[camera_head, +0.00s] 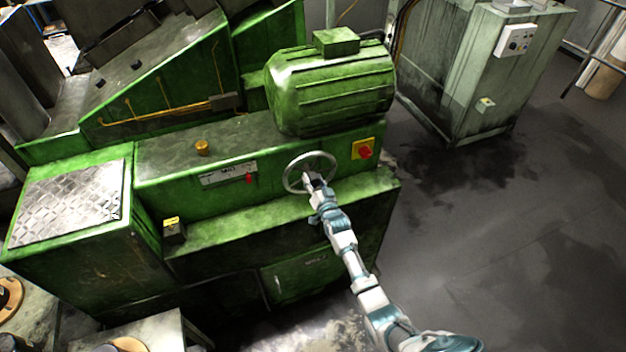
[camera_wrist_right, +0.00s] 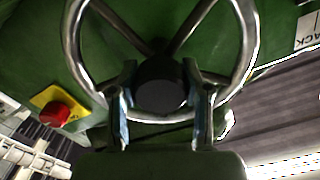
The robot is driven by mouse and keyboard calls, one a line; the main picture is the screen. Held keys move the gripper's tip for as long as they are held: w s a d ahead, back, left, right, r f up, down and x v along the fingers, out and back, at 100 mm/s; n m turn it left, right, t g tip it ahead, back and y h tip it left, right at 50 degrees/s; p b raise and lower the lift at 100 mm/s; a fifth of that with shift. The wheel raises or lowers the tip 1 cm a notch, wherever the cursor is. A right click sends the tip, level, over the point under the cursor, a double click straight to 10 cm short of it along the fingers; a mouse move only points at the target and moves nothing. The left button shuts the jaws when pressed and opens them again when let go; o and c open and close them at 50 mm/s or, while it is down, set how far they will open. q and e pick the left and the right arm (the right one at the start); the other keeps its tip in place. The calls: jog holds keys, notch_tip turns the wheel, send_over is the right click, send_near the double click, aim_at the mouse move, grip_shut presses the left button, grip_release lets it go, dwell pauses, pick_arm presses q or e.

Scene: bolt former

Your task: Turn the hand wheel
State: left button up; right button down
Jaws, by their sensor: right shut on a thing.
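The hand wheel (camera_head: 286,176) is a grey metal ring with spokes on the front of the green machine, below its motor. In the right wrist view, the wheel's rim (camera_wrist_right: 72,40) and spokes fill the upper middle. My right gripper (camera_head: 312,182) reaches the wheel from below in the head view. In the wrist view its two fingers (camera_wrist_right: 161,78) stand on either side of a dark round knob (camera_wrist_right: 162,84) of the wheel, shut on it. The fingers and knob hide part of the lower rim. My left gripper is not in view.
A red knob on a yellow plate (camera_head: 363,149) sits right of the wheel. A panel with a red lever (camera_head: 229,173) is to its left. The ribbed motor (camera_head: 330,90) is above, and a green ledge (camera_head: 245,222) runs below. Open floor (camera_head: 510,230) lies to the right.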

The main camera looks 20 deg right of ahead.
jog(key=shift+f+m, duration=0.2)
jog(key=shift+m, duration=2.1)
jog(key=c, duration=0.5)
grip_release()
jog(key=shift+r, duration=0.1)
jog(key=shift+s, duration=0.1)
jog(key=s, duration=1.1)
jog(key=shift+s, duration=0.4)
